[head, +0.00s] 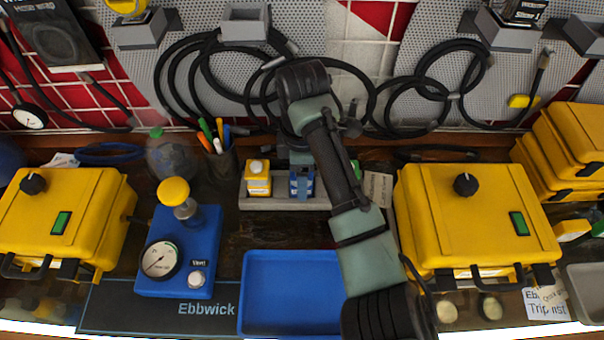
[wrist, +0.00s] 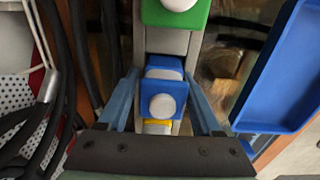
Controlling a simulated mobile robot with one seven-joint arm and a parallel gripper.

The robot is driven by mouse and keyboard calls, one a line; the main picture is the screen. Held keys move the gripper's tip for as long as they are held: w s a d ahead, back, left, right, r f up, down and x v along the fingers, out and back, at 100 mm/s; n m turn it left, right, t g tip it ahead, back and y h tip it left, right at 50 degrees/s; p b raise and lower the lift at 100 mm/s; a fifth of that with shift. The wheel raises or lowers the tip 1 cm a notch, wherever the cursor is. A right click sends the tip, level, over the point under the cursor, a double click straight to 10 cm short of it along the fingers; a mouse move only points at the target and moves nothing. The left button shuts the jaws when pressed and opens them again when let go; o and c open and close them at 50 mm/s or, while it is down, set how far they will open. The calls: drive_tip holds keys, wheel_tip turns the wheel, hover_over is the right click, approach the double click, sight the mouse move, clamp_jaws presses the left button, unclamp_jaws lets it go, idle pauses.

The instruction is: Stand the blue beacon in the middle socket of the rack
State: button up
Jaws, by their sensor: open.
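The grey rack (head: 283,204) stands at the back of the bench. The yellow beacon (head: 258,178) is at its left end, and the blue beacon (head: 302,187) is at its middle. The green beacon (head: 356,168) shows at the right, mostly hidden behind my arm. In the wrist view, the blue beacon (wrist: 163,108) with its white cap lies between the fingers of my open gripper (wrist: 160,76), with a finger on each side. It looks upright in line with the rack, but its base is hidden. The green beacon (wrist: 174,12) is beyond it; the yellow one (wrist: 157,127) is mostly hidden.
An empty blue tray (head: 290,290) lies in front of the rack. A blue gauge unit (head: 180,250) and a yellow case (head: 65,215) stand left, and another yellow case (head: 475,215) right. A pen cup (head: 222,162) is close left of the rack. Black hoses hang behind.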

drive_tip(key=shift+s+f+g, duration=0.3)
drive_tip(key=shift+s+f, duration=0.15)
drive_tip(key=shift+f, duration=0.3)
drive_tip(key=r+p, duration=0.1)
drive_tip(key=r, duration=0.3)
drive_tip(key=r+p, duration=0.1)
drive_tip(key=r, duration=0.4)
drive_tip(key=r+p, duration=0.2)
drive_tip(key=r, duration=0.2)
drive_tip(key=shift+w+r, duration=0.25)
drive_tip(key=shift+r, duration=0.1)
drive_tip(key=shift+f, duration=0.1)
